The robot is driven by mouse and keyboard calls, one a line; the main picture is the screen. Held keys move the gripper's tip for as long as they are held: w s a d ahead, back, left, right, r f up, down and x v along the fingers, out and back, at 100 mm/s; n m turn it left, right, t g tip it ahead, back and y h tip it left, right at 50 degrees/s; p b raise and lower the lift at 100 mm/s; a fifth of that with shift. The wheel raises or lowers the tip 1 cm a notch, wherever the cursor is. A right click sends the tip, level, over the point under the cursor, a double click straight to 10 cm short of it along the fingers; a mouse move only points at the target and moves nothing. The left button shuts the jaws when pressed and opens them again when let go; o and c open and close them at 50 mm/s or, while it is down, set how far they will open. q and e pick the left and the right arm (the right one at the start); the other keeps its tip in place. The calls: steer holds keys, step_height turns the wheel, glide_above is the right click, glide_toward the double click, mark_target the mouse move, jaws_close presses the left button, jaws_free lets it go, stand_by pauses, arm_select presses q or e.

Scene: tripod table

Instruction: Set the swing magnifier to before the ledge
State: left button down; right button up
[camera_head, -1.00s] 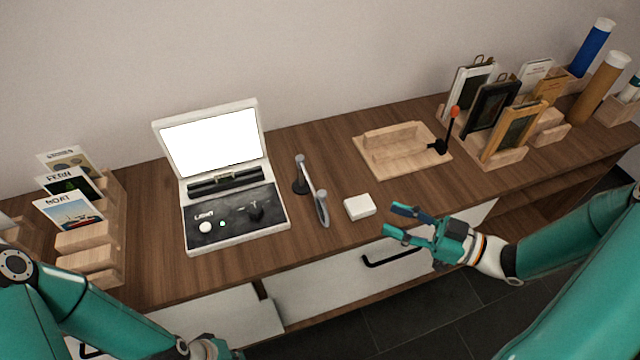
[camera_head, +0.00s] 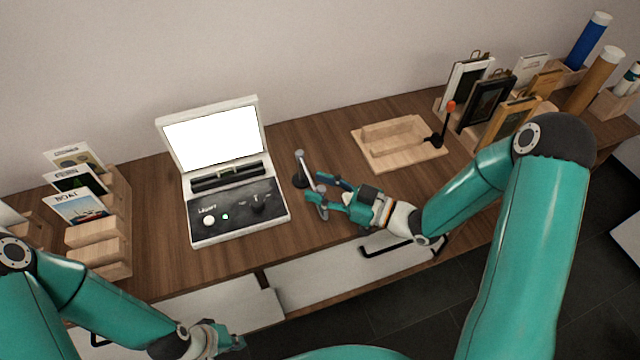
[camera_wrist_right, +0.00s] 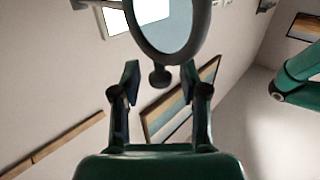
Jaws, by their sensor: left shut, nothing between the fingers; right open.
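The swing magnifier (camera_head: 303,162) stands on the table just right of the light box, its dark round base and grey post showing in the head view. Its arm and ring are partly hidden by my right gripper there. In the right wrist view its dark-rimmed lens (camera_wrist_right: 168,28) hangs just beyond the fingertips, with a small knob below the rim. My right gripper (camera_head: 316,187) is open at the ring end; I cannot tell whether it touches it. A dark ledge-like bar (camera_head: 228,176) runs below the lit screen. My left gripper (camera_head: 235,339) is shut and empty, low in front of the table.
The light box (camera_head: 240,232) has a bright screen (camera_head: 212,139) and a control panel. A wooden tray (camera_head: 428,157) with a red-tipped lever (camera_head: 442,125) beside it lies to the right. Card racks (camera_head: 95,235) stand left, framed pictures (camera_head: 487,103) right. The small white block is hidden.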

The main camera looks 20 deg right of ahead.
steer(key=shift+w, duration=0.1)
jaws_close()
stand_by(0.3)
